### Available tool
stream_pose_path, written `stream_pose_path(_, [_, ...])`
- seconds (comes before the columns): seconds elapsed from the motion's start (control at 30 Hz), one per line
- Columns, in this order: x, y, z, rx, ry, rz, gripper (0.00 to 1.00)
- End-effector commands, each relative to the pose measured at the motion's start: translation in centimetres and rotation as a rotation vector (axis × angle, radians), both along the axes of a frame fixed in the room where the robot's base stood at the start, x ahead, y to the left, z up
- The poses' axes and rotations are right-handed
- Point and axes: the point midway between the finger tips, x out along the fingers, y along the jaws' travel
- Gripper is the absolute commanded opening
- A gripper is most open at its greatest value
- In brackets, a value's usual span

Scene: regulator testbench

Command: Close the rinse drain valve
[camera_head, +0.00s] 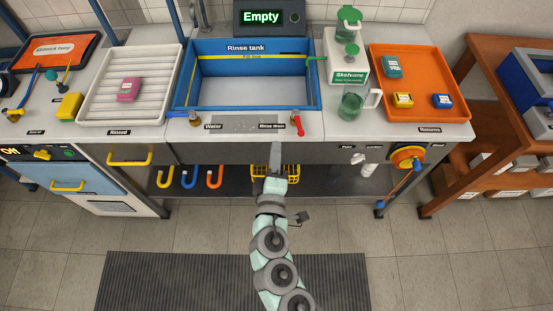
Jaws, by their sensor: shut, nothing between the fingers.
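The rinse tank (312,75) is a blue basin with a yellow fill line, and no water shows in it. At the right of its front ledge is a valve with a red handle (300,130), beside a label that seems to start with "Rinse". The handle points toward the front edge; its exact angle is hard to tell. My gripper (276,147) is shut and empty in front of the counter edge, a little left of and below the red handle, apart from it.
A blue-handled valve (193,118) labelled Water is at the ledge's left. A display (262,17) reads "Empty". A ribbed white tray (95,85) stands left; a green-white dispenser (347,72) and an orange tray (447,105) stand right. A yellow basket (262,172) is below the counter.

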Motion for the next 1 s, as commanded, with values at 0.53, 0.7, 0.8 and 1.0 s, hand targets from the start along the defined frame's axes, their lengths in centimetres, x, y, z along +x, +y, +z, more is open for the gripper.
stream_pose_path(0.53, [6.2, -3.4, -0.8, 0.001, -0.001, -0.002, 0.00])
stream_pose_path(0.7, [6.3, -3.8, -0.9, 0.001, -0.001, 0.001, 0.00])
stream_pose_path(0.8, [6.3, -3.8, -1.0, 0.001, -0.001, 0.001, 0.00])
stream_pose_path(1.0, [6.2, -3.8, -1.0, 0.001, -0.001, 0.003, 0.00])
